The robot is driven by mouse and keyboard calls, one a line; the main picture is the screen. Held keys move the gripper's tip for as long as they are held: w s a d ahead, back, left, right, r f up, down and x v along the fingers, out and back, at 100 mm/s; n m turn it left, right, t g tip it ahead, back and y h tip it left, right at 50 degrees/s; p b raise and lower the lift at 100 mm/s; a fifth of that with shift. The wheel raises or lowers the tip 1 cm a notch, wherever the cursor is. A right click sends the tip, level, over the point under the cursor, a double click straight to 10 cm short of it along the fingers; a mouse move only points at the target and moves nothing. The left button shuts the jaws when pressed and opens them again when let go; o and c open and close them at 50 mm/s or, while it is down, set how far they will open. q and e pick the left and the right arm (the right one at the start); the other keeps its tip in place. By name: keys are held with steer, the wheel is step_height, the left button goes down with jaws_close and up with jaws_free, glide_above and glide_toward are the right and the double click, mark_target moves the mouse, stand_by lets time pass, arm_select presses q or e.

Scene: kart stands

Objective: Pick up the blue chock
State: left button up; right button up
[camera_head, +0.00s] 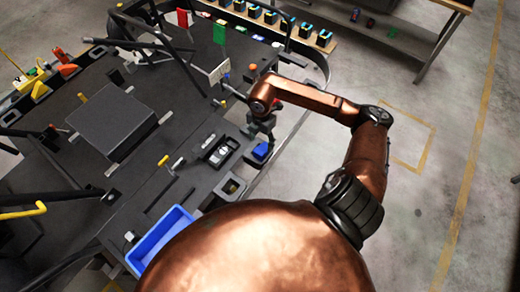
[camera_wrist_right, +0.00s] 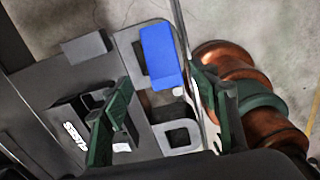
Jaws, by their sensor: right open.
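The blue chock (camera_head: 261,151) sits near the right edge of the dark kart stand in the head view. In the right wrist view the blue chock (camera_wrist_right: 160,55) is a bright block, above the gap between the fingers. My right gripper (camera_head: 264,130) hangs just above and beside it in the head view. In the right wrist view my right gripper (camera_wrist_right: 165,108) is open, with its green fingers spread and nothing between them in contact. I cannot tell the exact height gap to the chock. My left gripper is not in view.
A blue tray (camera_head: 160,240) lies at the lower left of the chock. A black holder (camera_head: 220,151) sits left of the chock, and a square grey plate (camera_head: 110,121) is farther left. Several coloured blocks line the wooden shelf at the back. Open floor lies to the right.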

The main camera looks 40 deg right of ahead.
mark_target(262, 149)
steer(key=shift+s+f+p, duration=0.2)
steer(key=shift+f+p, duration=0.4)
steer(key=shift+f, duration=2.95)
steer(key=c, duration=1.3)
